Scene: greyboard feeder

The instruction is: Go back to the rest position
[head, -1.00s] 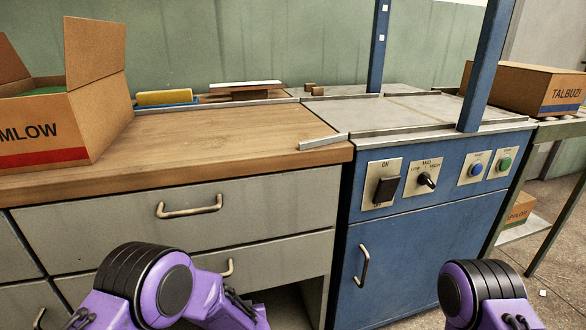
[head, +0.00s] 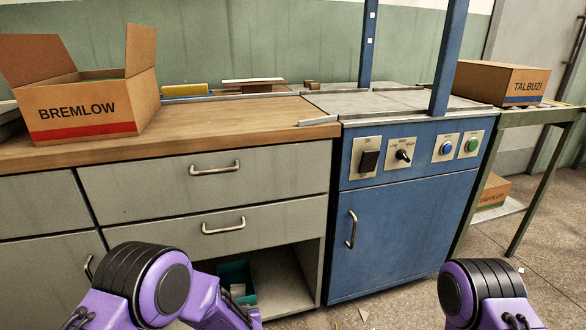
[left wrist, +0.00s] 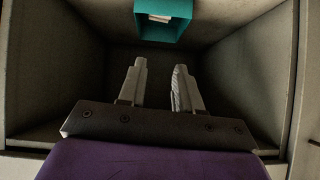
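My left gripper (left wrist: 160,85) shows in the left wrist view with its two fingers apart and nothing between them. It points toward the open compartment (left wrist: 230,60) under the drawers, where a teal bin (left wrist: 163,30) shows beyond the fingertips. In the head view my left arm's purple and black links are at the bottom left, and its fingers are not visible there. My right arm shows only as purple and black links at the bottom right, and its gripper is out of view.
A wooden-topped counter (head: 200,125) bears an open BREMLOW box (head: 80,110). The blue machine (head: 395,230) with switches and buttons stands to its right. A TALBUZI box (head: 500,82) rests on a green-framed table (head: 530,118). Floor (head: 420,290) shows in front of the machine.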

